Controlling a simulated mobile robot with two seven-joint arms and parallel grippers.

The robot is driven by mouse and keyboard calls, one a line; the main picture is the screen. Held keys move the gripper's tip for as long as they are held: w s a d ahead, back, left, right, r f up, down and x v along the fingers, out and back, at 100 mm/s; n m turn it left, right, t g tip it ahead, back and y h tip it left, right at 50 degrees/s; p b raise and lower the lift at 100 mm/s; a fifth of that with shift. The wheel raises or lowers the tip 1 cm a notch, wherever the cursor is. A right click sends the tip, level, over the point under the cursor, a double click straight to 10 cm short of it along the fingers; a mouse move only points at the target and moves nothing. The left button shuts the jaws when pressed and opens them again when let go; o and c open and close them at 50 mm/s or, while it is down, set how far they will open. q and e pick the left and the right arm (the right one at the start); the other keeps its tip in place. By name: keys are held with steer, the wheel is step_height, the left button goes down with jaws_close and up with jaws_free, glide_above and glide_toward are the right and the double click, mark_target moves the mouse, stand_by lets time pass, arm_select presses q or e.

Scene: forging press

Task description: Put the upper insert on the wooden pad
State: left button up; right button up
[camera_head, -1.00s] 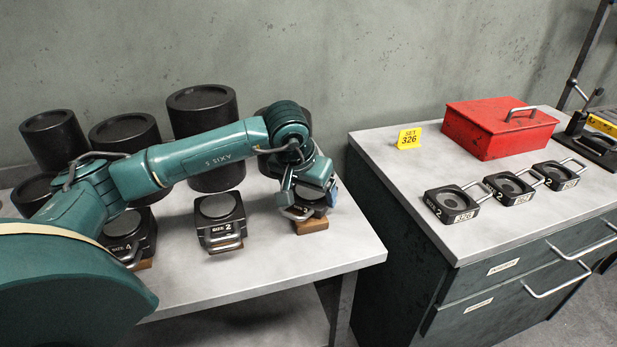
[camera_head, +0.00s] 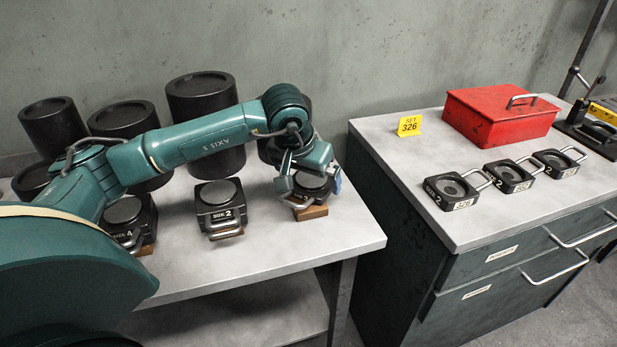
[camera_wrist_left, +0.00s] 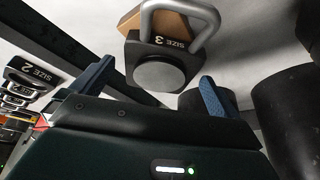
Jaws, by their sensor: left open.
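The dark size 3 insert (camera_head: 311,186), with a round face and a metal handle, sits on a wooden pad (camera_head: 311,212) at the right end of the left table. My left gripper (camera_head: 309,179) is over it and hides part of it. In the left wrist view the size 3 insert (camera_wrist_left: 160,72) lies ahead of the open blue fingers (camera_wrist_left: 153,86), with nothing seen between them. Its handle and the edge of the pad (camera_wrist_left: 165,27) show beyond it. Whether the fingers touch it I cannot tell. My right gripper is not in view.
Size 2 (camera_head: 220,202) and size 4 (camera_head: 127,219) inserts stand left of it, with black cylinders (camera_head: 203,100) behind. The right cabinet top (camera_head: 420,160) holds a red box (camera_head: 500,118), a yellow set 326 tag (camera_head: 409,124) and three handled blocks (camera_head: 457,191).

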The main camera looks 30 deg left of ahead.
arm_select(q)
steer(key=v, duration=1.1)
